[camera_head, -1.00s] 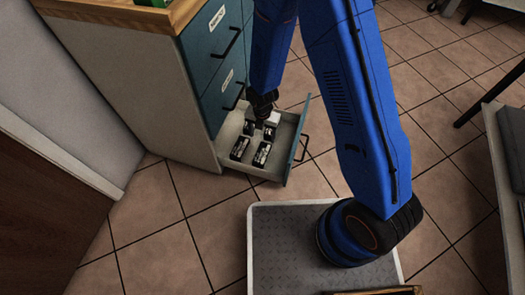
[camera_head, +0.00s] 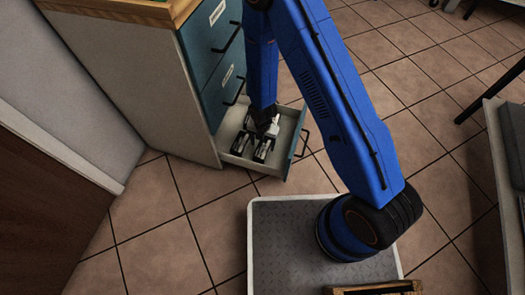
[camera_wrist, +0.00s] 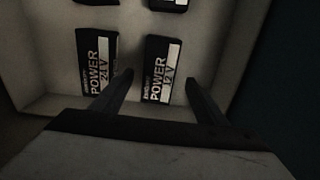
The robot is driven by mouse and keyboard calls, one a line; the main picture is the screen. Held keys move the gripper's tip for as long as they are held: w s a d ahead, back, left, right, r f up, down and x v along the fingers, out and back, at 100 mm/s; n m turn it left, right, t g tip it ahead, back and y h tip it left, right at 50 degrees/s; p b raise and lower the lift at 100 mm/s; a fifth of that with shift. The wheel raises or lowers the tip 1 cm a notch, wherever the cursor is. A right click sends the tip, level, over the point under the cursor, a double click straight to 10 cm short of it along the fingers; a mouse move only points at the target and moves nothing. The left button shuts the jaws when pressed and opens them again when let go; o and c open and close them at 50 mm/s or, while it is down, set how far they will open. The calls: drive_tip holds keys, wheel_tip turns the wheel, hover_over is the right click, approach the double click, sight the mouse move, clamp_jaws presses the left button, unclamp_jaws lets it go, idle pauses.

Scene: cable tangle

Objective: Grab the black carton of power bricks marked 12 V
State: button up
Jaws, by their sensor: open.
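The black 12 V carton (camera_wrist: 162,72), with a white label strip, lies in the open bottom drawer in the wrist view. My gripper (camera_wrist: 159,76) is open, with one fingertip to each side of this carton in the picture; I see no contact and cannot tell the height between them. A similar black carton marked 24 V (camera_wrist: 97,62) lies to its left, beyond the left finger. In the head view my gripper (camera_head: 266,122) is over the drawer (camera_head: 284,172) and partly hides the cartons. The 12 V mark is not readable there.
Two more black cartons, at the top edge of the wrist view (camera_wrist: 97,3) (camera_wrist: 168,4), are cut off. The drawer walls stand close around the cartons. The blue-fronted cabinet (camera_head: 207,50) rises behind. Tiled floor (camera_head: 190,215) is clear in front.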

sight(262, 148)
drive_tip(key=shift+f, duration=2.75)
drive_tip(key=c, duration=1.4)
drive_tip(key=shift+a, duration=0.1)
